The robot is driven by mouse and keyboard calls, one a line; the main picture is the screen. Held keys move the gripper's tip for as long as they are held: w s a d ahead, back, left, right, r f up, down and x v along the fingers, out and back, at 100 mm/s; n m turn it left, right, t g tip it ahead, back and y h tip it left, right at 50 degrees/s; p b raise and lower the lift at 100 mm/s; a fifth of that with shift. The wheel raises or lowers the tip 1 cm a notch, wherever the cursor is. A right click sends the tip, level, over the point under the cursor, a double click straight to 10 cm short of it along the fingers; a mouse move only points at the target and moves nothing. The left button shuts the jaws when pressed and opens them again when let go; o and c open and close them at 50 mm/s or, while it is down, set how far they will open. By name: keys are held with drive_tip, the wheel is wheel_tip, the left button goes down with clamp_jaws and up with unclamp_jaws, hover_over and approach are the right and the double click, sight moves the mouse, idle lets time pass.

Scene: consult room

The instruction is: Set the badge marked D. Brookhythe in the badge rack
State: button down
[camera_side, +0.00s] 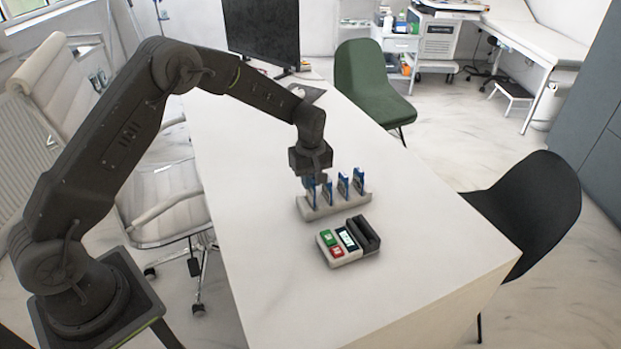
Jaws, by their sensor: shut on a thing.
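The badge rack (338,207) is a low grey bar on the white desk, and several blue-and-white badges (343,186) stand upright in a row along it. My gripper (314,180) points down over the left end of the rack, shut on a blue badge (310,191). The held badge is at the leftmost place in the row; I cannot tell whether it is seated or just above the rack. The writing on the badges is too small to read, so I cannot tell which one says D. Brookhythe.
A monitor (262,32) stands at the desk's far end. The desk (400,285) is clear at the front and right.

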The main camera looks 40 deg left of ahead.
drive_tip(key=shift+f, duration=1.2)
idle(0.6)
drive_tip(key=c, duration=0.8)
unclamp_jaws()
drive_tip(key=shift+o, duration=0.2)
drive_tip(key=shift+r, duration=3.5)
